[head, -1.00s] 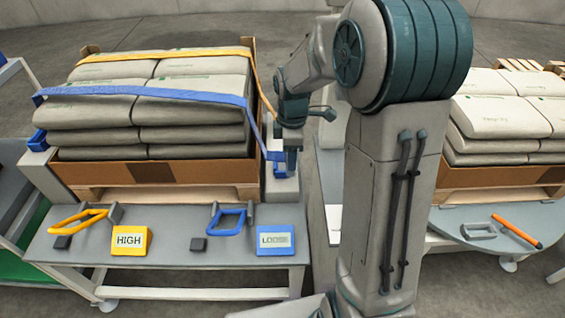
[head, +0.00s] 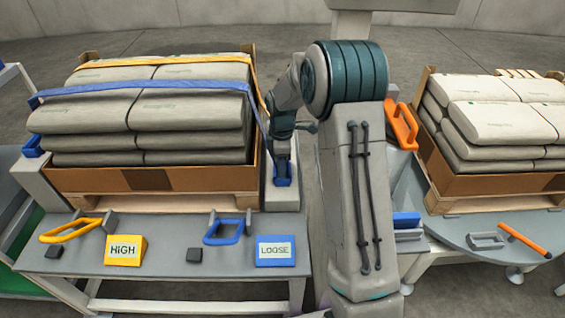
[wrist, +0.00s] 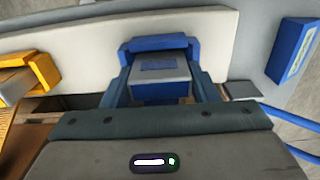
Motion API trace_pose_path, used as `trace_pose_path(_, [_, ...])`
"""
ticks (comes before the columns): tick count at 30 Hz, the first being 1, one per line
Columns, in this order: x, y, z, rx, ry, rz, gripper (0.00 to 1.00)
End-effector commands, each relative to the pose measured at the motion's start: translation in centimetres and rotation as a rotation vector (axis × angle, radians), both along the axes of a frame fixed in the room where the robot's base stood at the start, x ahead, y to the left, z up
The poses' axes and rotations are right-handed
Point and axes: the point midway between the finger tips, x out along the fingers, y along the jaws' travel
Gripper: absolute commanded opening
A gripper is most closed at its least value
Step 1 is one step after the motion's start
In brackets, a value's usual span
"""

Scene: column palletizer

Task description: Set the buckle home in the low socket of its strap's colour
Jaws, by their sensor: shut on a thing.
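My gripper (head: 282,178) is at the pale post (head: 283,198) right of the left pallet. It is shut on the blue strap's buckle (wrist: 160,72), which shows as a grey and blue block between the fingers in the wrist view. A blue socket (wrist: 158,44) on the pale post lies right at the buckle, touching or nearly so; I cannot tell how deep the buckle sits. The blue strap (head: 150,88) runs over the sacks and down to my gripper. A yellow strap (head: 165,62) lies behind it. A yellow socket (wrist: 42,70) is at the left in the wrist view.
On the front bench are a yellow HIGH sign (head: 125,250), a blue LOOSE sign (head: 276,251), a yellow handle (head: 68,230) and a blue handle (head: 224,231). A second loaded pallet (head: 500,185) and a round table (head: 470,225) stand right.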

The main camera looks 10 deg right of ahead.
Motion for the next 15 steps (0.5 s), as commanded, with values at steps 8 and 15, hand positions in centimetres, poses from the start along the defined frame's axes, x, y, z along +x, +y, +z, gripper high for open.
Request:
trace_pose_path(8, [0.02,-0.02,-0.07,0.0,-0.001,0.0,0.3])
trace_pose_path(15, [0.0,-0.03,-0.26,0.0,-0.001,0.0,0.76])
